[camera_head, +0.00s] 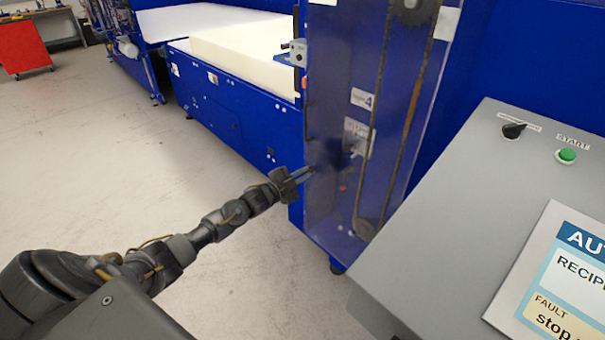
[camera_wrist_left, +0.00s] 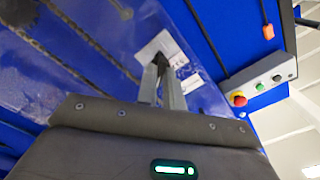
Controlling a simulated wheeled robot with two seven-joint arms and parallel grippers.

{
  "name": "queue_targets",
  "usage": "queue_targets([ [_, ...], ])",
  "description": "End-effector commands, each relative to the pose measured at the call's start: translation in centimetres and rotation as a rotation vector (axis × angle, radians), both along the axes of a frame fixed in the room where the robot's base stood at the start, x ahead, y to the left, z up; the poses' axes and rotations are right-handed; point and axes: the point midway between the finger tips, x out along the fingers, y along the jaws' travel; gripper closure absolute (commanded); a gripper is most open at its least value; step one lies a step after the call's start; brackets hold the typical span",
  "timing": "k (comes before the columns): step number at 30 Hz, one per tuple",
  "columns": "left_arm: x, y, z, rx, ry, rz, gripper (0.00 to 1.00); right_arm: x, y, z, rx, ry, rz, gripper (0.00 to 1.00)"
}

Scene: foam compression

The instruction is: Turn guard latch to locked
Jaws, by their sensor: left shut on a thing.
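My left gripper (camera_head: 306,172) reaches the guard's left side low down. In the left wrist view its fingers (camera_wrist_left: 162,62) are nearly together, shut on the guard latch (camera_wrist_left: 179,59), a small dark piece in front of a white plate. The fingers hide most of the latch, so its turned position cannot be told. My right gripper is in neither view.
A grey control panel (camera_head: 440,215) with a black knob (camera_head: 513,130), green start button (camera_head: 567,156) and screen (camera_head: 560,280) fills the right. A foam block (camera_head: 240,45) lies on the machine bed. A button box (camera_wrist_left: 262,85) shows in the wrist view.

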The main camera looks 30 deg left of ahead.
Motion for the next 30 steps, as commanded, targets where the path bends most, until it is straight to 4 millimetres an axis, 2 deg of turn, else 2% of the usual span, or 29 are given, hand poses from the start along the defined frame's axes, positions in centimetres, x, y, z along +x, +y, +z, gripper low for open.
queue_targets([
  [18,0.0,0.0,0.0,-0.556,0.161,0.002,1.0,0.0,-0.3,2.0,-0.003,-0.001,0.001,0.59],
  [30,0.0,0.0,0.0,-0.812,0.233,0.001,1.0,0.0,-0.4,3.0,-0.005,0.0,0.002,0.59],
])
